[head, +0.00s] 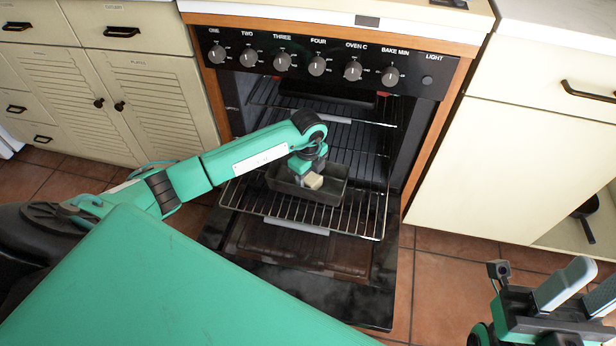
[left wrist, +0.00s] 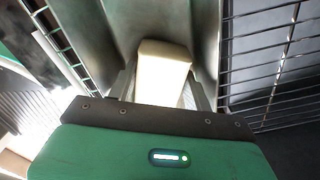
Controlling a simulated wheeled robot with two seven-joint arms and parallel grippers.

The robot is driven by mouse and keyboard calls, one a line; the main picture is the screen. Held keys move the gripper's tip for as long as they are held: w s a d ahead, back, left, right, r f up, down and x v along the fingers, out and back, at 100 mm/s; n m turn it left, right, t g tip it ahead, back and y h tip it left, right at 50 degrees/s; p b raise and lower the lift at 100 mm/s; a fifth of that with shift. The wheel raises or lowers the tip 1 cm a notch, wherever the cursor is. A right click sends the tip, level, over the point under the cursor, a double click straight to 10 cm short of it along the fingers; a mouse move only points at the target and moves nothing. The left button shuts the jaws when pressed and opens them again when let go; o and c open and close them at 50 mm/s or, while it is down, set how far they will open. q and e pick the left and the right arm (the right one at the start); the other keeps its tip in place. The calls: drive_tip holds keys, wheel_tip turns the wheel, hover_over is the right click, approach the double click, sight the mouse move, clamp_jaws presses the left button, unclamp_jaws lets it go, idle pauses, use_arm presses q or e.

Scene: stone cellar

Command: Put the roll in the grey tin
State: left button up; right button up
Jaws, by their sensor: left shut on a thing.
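The roll (head: 314,181) is a small pale cream block. My left gripper (head: 308,177) is shut on it, with a finger on each side in the left wrist view, where the roll (left wrist: 163,70) fills the middle. The grey tin (head: 336,192) is a dark, rectangular, open pan on the pulled-out oven rack. The gripper and the roll are over or within the tin's opening. I cannot tell whether the roll touches the tin's floor. The tin's walls (left wrist: 207,35) show beyond the roll in the left wrist view. My right gripper (head: 588,287) is open and empty at the lower right.
The wire oven rack (head: 352,218) juts out above the lowered oven door (head: 360,295). Another rack (head: 370,122) with a dark pan sits higher inside. The knob panel (head: 330,66) is above the opening. Cream cupboards flank the oven, with tiled floor at right.

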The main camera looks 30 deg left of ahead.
use_arm(q)
drive_tip(key=shift+f, duration=0.1)
drive_tip(key=o, duration=0.7)
